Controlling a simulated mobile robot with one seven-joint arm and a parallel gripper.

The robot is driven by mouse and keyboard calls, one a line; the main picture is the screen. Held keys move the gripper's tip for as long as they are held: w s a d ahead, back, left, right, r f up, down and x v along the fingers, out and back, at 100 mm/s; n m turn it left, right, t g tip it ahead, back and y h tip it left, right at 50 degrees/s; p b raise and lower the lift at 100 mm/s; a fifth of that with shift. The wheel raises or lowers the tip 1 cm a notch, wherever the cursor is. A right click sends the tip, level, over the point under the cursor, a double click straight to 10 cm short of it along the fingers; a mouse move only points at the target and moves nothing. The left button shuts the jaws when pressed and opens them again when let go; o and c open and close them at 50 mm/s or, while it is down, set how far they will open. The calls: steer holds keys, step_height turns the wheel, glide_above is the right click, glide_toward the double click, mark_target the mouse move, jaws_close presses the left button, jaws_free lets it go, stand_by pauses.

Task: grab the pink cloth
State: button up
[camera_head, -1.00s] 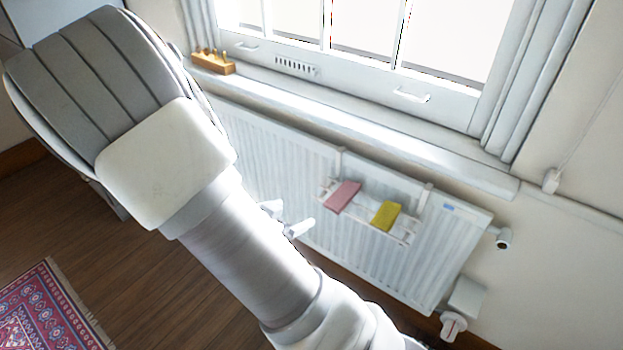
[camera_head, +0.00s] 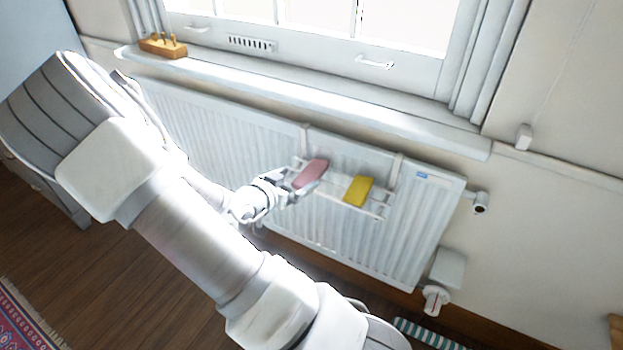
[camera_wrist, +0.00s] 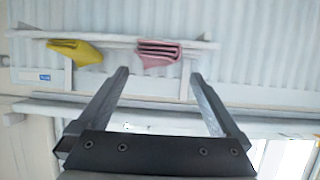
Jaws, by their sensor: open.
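The pink cloth (camera_head: 311,173) hangs folded over a white rack (camera_head: 333,187) on the front of the radiator. It also shows in the wrist view (camera_wrist: 158,51), beyond and between the fingertips, with its folded layers facing me. My gripper (camera_head: 291,190) is close to the cloth's lower left in the head view. In the wrist view my gripper (camera_wrist: 158,72) has its two fingers spread wide with nothing between them. I cannot tell from the head view whether a finger touches the cloth.
A yellow cloth (camera_head: 358,191) hangs on the same rack, right of the pink one. The white radiator (camera_head: 220,130) stands behind, under the windowsill (camera_head: 300,93). A wooden peg block (camera_head: 163,48) sits on the sill. A striped item (camera_head: 428,334) lies on the floor.

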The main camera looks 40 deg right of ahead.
mark_target(306, 176)
steer(key=b+x, duration=0.1)
steer(key=x, duration=0.2)
steer(key=b+x, duration=0.1)
steer(key=shift+s+d+f+b, duration=0.2)
steer(key=shift+d+f+b, duration=0.05)
steer(key=shift+d+b, duration=0.15)
steer(key=shift+w+d, duration=0.15)
steer(key=shift+d, duration=0.2)
steer(key=c, duration=1.4)
